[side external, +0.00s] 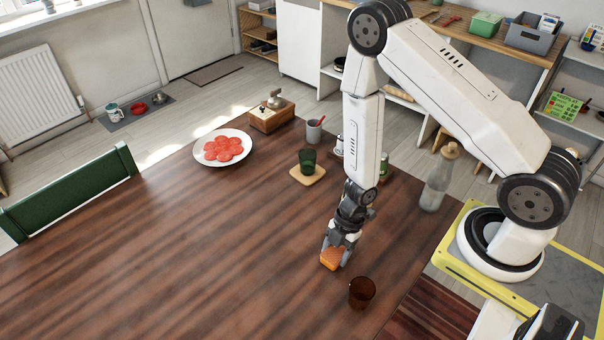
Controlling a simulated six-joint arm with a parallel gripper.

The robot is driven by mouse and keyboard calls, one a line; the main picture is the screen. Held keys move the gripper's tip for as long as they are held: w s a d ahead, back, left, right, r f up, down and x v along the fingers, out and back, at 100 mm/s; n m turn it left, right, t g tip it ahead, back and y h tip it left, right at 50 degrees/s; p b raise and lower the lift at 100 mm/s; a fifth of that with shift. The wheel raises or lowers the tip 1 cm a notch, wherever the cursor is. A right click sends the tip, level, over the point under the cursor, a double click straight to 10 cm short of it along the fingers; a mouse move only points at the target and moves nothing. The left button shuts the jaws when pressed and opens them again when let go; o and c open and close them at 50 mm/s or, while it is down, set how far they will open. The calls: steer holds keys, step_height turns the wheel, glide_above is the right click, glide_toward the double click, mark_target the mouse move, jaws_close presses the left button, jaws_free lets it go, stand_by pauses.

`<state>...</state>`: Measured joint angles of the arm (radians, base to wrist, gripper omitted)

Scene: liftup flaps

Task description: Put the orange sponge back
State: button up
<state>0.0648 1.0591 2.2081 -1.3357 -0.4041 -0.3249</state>
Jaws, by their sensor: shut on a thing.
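The orange sponge (331,259) is at the near part of the dark wooden table, between the fingers of my gripper (336,255). My gripper points down and is shut on the sponge. The sponge is at or just above the table top; I cannot tell whether it touches. The fingers and wrist hide part of it.
A brown glass (362,292) stands close to the right of the sponge. The table's left side (130,250) is clear.

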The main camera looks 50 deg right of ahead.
steer(key=shift+f, duration=0.15)
steer(key=o, duration=1.3)
steer(key=shift+o, duration=0.2)
steer(key=v, duration=1.2)
steer(key=shift+w, duration=0.1)
